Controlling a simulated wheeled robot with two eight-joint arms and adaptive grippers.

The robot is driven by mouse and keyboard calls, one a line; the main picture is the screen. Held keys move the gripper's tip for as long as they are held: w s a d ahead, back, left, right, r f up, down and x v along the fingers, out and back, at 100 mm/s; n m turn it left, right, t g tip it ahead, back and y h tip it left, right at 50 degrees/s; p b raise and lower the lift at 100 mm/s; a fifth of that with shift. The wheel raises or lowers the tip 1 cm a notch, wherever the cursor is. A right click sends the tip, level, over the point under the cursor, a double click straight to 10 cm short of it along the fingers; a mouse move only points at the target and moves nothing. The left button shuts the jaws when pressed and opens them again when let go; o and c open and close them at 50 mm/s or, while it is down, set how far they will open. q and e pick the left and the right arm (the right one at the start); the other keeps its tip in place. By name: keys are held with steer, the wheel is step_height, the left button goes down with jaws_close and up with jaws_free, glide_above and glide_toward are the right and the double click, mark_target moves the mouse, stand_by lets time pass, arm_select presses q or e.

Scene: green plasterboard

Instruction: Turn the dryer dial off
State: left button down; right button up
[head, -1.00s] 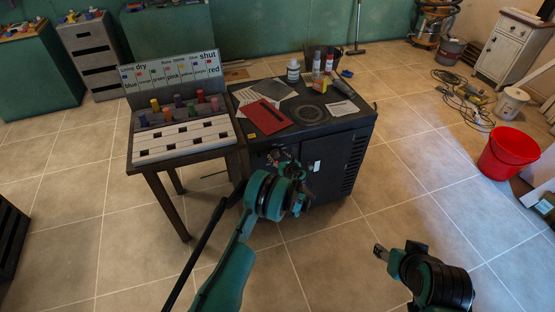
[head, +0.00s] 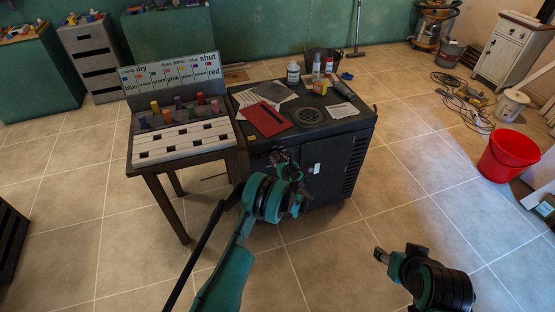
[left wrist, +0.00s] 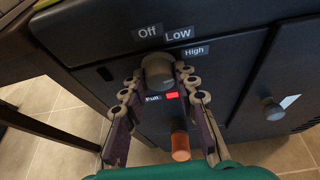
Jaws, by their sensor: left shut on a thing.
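The dryer is the dark cabinet (head: 330,157) in the middle of the head view. Its round grey dial (left wrist: 157,70) shows in the left wrist view, below the labels Off (left wrist: 147,32), Low (left wrist: 179,34) and High (left wrist: 196,51). I cannot tell which label the dial points at. My left gripper (left wrist: 158,80) is shut on the dial, with a fingertip on each side of it. In the head view my left gripper (head: 283,160) is at the cabinet's front and the dial is hidden. My right gripper (head: 381,255) is low on the right, away from the dryer.
A red light (left wrist: 171,95) and an orange-tipped knob (left wrist: 180,146) sit below the dial. A cabinet door with a round knob (left wrist: 272,108) is to the right. A small table (head: 185,159) with coloured pegs stands left of the dryer. A red bucket (head: 508,153) stands far right.

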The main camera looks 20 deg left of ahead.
arm_select(q)
steer(key=n, duration=0.1)
steer(key=n+t+h, duration=0.1)
steer(key=shift+s+a+n, duration=0.1)
steer(key=shift+a+n, duration=0.05)
steer(key=shift+n, duration=0.15)
steer(key=shift+n+t+h, duration=0.7)
steer(key=shift+n+h, duration=0.1)
steer(key=shift+n, duration=0.4)
steer(key=n, duration=0.1)
steer(key=n+t+h, duration=0.1)
steer(key=n, duration=0.1)
steer(key=shift+s+a+f+t, duration=0.1)
steer(key=shift+a+f+t, duration=0.05)
steer(key=shift+t, duration=0.15)
steer(key=shift+n+t+h, duration=0.4)
steer(key=shift+n+t, duration=0.2)
steer(key=shift+n, duration=0.8)
steer(key=c, duration=1.2)
jaws_free()
steer(key=shift+o, duration=0.2)
